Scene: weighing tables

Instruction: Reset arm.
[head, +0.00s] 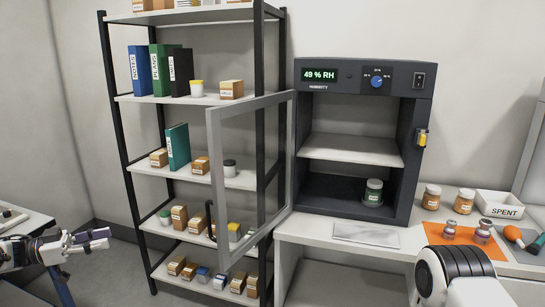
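My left gripper (102,239) is at the left edge, in the air in front of the shelf rack and beside a small table. Its two fingers show apart, with nothing between them. It touches nothing that I can see. A white and black link of my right arm (461,270) rises at the bottom right, in front of the bench. The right gripper is out of the picture.
A humidity cabinet (415,160) reads 49 % RH; its glass door (217,180) stands open toward the rack. A green-labelled jar (373,192) is inside. The bench (310,230) holds two amber jars, two small vials on an orange mat (482,254), and a SPENT tray (500,211).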

